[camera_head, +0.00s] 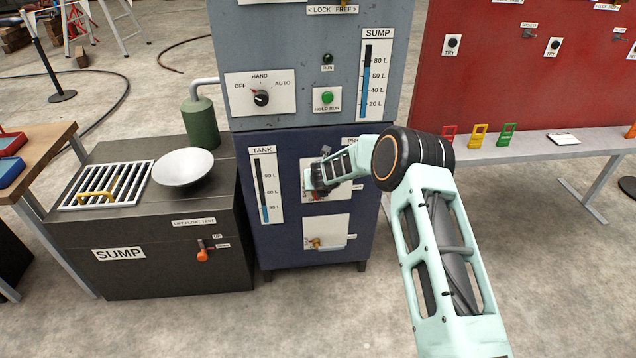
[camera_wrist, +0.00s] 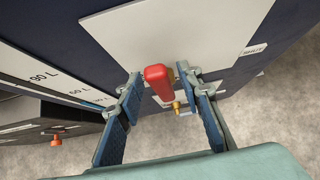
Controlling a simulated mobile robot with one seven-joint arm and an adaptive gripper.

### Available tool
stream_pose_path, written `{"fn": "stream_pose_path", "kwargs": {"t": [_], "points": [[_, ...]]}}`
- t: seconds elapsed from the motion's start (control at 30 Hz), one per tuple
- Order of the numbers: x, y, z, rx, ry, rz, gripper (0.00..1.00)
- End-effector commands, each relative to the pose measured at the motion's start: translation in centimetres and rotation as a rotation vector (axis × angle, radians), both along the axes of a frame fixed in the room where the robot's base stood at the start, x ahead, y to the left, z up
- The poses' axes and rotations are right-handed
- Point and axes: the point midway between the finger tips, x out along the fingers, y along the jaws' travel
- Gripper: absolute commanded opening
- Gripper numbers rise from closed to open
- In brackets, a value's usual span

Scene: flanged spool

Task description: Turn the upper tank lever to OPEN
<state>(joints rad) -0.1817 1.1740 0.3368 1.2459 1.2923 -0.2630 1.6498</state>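The upper tank lever (camera_wrist: 158,80) has a red handle and stands out from a white plate (camera_wrist: 180,35) on the dark blue tank cabinet. In the wrist view its red end lies between my two blue-padded fingers, with a visible gap on each side. My gripper (camera_wrist: 160,86) is open around it; whether either finger touches it cannot be told. A SHUT label (camera_wrist: 255,50) is at the plate's right; no OPEN label is readable. In the head view my gripper (camera_head: 318,190) covers most of the lever in front of the upper plate (camera_head: 345,188).
A lower brass valve (camera_head: 314,243) sits on a second white plate (camera_head: 327,230) below; it also shows in the wrist view (camera_wrist: 177,107). A tank gauge (camera_head: 265,185) is left of the plates. The black sump box (camera_head: 165,265) stands to the left. Floor in front is clear.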

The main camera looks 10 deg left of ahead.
Motion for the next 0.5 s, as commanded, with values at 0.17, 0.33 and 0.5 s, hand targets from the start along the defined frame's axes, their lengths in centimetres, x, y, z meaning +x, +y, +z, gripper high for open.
{"fn": "stream_pose_path", "kwargs": {"t": [0.17, 0.33, 0.5], "points": [[-1.3, -0.4, 1.5, -0.002, -0.001, 0.002, 0.33], [-3.2, -1.0, 3.5, 0.0, -0.001, 0.0, 0.33], [-5.3, -1.5, 5.6, -0.001, -0.001, 0.001, 0.33]]}}
